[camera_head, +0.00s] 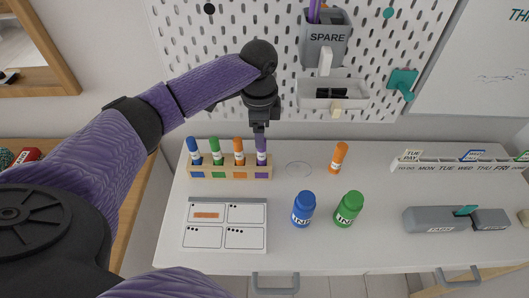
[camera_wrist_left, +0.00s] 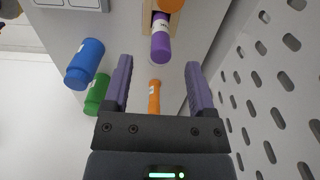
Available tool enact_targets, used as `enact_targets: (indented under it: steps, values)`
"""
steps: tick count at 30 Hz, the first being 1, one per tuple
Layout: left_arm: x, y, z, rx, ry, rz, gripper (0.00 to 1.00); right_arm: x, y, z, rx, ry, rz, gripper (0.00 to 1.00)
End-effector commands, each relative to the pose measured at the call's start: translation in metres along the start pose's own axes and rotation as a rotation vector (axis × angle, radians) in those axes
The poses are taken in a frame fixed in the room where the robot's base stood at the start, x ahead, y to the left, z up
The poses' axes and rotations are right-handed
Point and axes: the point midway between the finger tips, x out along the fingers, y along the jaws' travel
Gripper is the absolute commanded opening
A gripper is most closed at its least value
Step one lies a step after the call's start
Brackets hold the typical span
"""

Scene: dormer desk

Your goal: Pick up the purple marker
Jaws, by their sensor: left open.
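The purple marker (camera_head: 262,149) stands upright in the rightmost slot of a wooden rack (camera_head: 215,171) on the white desk. My left gripper (camera_head: 259,127) is above it, close to its top, pointing down. In the left wrist view the jaws (camera_wrist_left: 158,66) are open and nothing is held. There the purple marker (camera_wrist_left: 160,45) shows just beyond the fingertips, between their lines. My right gripper is not in view.
Blue, green and orange markers (camera_head: 238,150) fill the rack's other slots. An orange marker (camera_head: 339,157), a blue bottle (camera_head: 304,208) and a green bottle (camera_head: 348,208) stand to the right. A pegboard (camera_head: 180,60) with a SPARE cup (camera_head: 325,50) rises behind.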

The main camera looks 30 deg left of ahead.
Motion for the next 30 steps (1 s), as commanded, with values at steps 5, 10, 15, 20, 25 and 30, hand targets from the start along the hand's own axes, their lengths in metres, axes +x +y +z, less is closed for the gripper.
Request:
enact_targets:
  steps: [5,10,15,20,25,30]
  values:
    - [0.034,0.001,-0.001,0.000,-0.001,0.002,0.73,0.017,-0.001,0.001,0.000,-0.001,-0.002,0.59]
    - [0.059,0.001,-0.001,0.000,0.000,0.000,0.73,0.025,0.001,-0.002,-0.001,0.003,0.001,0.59]
    - [0.056,0.001,-0.001,0.000,0.001,-0.002,0.71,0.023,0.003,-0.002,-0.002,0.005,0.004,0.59]
    - [0.056,0.001,-0.001,0.000,0.001,-0.002,0.37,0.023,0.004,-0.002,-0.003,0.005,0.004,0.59]
    - [0.056,0.001,-0.002,0.000,0.001,-0.002,0.01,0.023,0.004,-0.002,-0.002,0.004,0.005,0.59]
    - [0.056,0.001,-0.002,0.000,0.001,-0.002,0.00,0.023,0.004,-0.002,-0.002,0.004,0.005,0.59]
